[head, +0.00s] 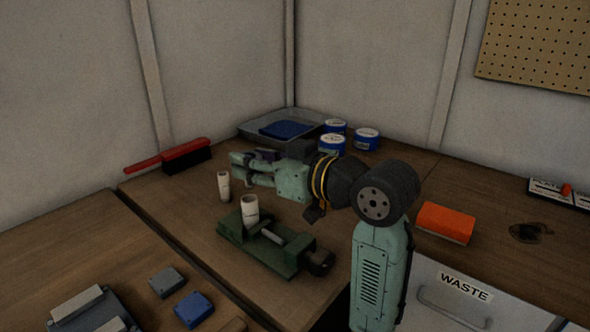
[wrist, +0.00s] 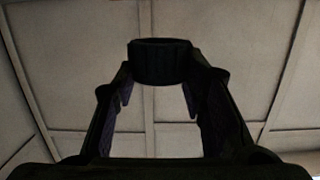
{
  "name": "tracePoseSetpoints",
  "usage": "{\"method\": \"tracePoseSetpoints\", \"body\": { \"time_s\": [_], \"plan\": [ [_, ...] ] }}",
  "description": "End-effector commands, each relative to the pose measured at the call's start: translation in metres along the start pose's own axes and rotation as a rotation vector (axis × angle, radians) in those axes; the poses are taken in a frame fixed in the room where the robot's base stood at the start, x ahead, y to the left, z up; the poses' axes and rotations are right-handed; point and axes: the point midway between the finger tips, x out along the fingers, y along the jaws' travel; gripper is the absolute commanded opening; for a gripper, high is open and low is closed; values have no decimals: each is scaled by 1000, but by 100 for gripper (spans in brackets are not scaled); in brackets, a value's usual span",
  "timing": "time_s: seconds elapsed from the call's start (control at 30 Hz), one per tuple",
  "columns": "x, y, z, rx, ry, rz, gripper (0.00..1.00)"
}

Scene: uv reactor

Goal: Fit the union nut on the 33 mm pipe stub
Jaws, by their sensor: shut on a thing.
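My gripper (head: 246,167) is held level above the bench and points left. In the wrist view my gripper (wrist: 160,90) is shut on a dark, ribbed ring, which looks like the union nut (wrist: 161,63). The nut sits between the fingertips; I cannot make it out clearly in the head view. A wide whitish pipe stub (head: 250,209) stands upright in a green vise (head: 272,248), below my gripper and apart from it. A thinner whitish stub (head: 223,186) stands on the bench to its left. Sizes cannot be read.
A red brush (head: 185,157) lies at the back left. A grey tray with a blue cloth (head: 287,129) and several blue-white tubs (head: 332,145) stand behind my arm. An orange block (head: 446,222) is to the right. Blue and grey blocks (head: 194,309) lie at the front left.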

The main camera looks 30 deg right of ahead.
Motion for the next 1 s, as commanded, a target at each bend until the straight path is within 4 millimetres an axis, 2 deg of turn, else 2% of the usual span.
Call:
{"method": "tracePoseSetpoints", "body": {
  "time_s": [0.27,0.7,1.0],
  "plan": [
    [6,-1,9,-2,-1,-5,15],
    [11,-1,44,-2,-1,-4,15],
    [11,-1,46,-2,-1,-4,15]
  ]
}}
